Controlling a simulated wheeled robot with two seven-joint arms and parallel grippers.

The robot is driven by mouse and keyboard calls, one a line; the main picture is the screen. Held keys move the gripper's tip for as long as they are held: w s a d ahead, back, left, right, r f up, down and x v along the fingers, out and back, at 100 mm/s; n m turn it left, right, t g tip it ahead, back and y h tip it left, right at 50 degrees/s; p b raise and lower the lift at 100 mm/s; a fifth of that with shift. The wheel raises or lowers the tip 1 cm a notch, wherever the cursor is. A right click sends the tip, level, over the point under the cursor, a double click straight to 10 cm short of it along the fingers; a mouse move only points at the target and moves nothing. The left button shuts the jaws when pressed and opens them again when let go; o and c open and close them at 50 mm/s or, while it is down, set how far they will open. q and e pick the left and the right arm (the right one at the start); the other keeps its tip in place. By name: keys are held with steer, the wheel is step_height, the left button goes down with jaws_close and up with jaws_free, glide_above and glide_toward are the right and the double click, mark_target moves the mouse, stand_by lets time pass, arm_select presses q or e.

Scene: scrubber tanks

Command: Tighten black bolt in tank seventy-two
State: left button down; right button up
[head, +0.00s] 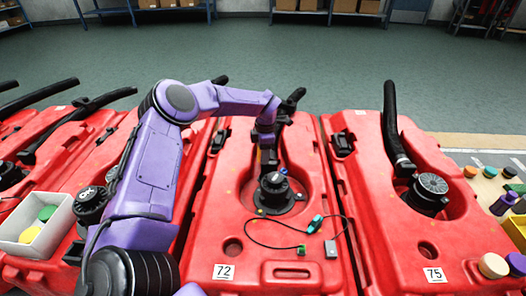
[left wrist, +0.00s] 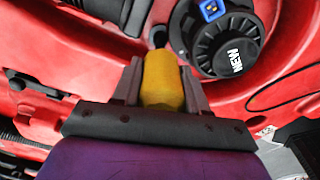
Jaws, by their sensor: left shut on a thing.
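Tank seventy-two (head: 212,230) is the red tank in the middle of the head view, with a white 72 label (head: 223,272). My left gripper (head: 267,160) is over this tank, just behind its round black cap (head: 272,192). In the left wrist view my left gripper (left wrist: 160,92) is shut on a yellow tool handle (left wrist: 160,82). A small dark part (left wrist: 158,36) shows beyond the handle's far end; I cannot tell whether it is the tool's tip or the black bolt. The cap (left wrist: 222,38), marked NEW, is beside it. My right gripper is not in view.
A blue connector (left wrist: 212,9) sits on the cap. A black cable with a teal connector (head: 315,224) lies on the tank. Tank 75 (head: 370,200) stands to the right, with a black hose (head: 392,125). A pale bin (head: 32,222) is at the left.

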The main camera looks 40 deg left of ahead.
arm_select(q)
steer(key=shift+f, duration=0.4)
stand_by(2.1)
steer(key=shift+r, duration=0.1)
step_height(320, 180, up, 5)
steer(key=p, duration=0.4)
steer(key=shift+p, duration=0.35)
